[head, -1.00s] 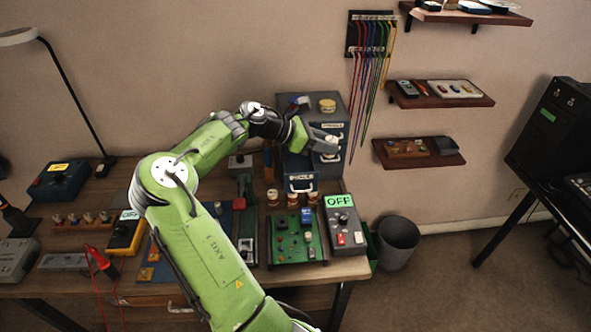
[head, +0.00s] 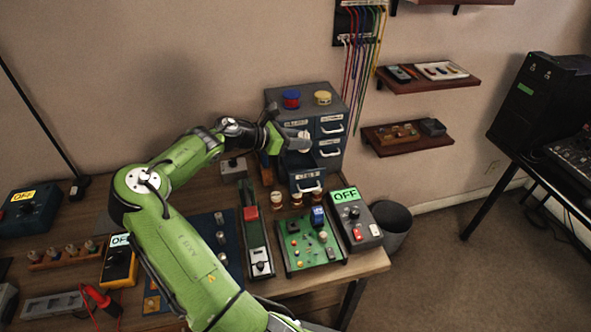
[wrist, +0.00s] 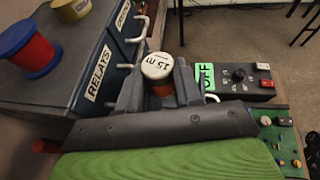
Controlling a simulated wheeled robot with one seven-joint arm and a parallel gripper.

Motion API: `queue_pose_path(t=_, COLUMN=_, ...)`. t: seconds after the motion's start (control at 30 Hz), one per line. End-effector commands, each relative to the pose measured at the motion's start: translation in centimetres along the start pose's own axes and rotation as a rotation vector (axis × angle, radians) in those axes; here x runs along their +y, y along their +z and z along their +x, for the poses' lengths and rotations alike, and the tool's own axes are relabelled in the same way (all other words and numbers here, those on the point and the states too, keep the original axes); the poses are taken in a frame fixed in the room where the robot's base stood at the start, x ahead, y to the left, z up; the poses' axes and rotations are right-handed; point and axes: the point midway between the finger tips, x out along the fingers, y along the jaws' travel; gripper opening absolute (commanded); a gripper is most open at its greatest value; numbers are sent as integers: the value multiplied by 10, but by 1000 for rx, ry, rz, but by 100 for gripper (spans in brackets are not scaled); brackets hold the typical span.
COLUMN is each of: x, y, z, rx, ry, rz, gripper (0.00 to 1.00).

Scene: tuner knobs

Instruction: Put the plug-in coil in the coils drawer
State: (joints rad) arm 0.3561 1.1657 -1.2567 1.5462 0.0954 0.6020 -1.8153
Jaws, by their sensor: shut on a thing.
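The plug-in coil (wrist: 158,72), with a white top marked "15 m" and an orange-brown body, is held between the fingers of my gripper (wrist: 160,92). In the head view my gripper (head: 300,141) is at the front of the grey-blue drawer cabinet, and the coil is hard to make out there. The coils drawer (head: 307,184), the low one with a white handle, is pulled out. My gripper is above its back part, close to the drawer fronts. The drawer's inside is mostly hidden in the wrist view.
The cabinet (head: 335,100) carries a blue-and-red spool (head: 291,99) and a yellow-topped tin (head: 323,98). Several similar coils (head: 297,199) stand in front of the open drawer. A green circuit board (head: 310,243) and a grey box with an OFF display (head: 346,195) are nearer.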

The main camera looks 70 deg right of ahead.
Motion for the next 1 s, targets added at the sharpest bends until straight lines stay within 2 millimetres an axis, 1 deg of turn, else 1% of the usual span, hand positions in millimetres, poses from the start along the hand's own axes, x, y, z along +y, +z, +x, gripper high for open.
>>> queue_pose_path(t=0.03, x=0, y=-18, z=7, rx=-1, ry=0, rz=-4, gripper=0)
queue_pose_path(t=0.1, x=0, y=-33, z=13, rx=-1, ry=-1, rz=-4, gripper=0)
queue_pose_path(t=0.27, x=0, y=-50, z=20, rx=-1, ry=1, rz=-1, gripper=0)
queue_pose_path(t=0.5, x=0, y=-92, z=38, rx=-1, ry=0, rz=-2, gripper=0)
queue_pose_path(t=0.7, x=0, y=-93, z=38, rx=2, ry=1, rz=0, gripper=0)
queue_pose_path(t=0.73, x=0, y=-93, z=38, rx=3, ry=1, rz=-1, gripper=39)
queue_pose_path(t=0.77, x=0, y=-93, z=38, rx=3, ry=1, rz=-1, gripper=44)
queue_pose_path(t=0.8, x=0, y=-93, z=38, rx=2, ry=1, rz=-1, gripper=45)
queue_pose_path(t=1.0, x=0, y=-92, z=38, rx=1, ry=1, rz=0, gripper=45)
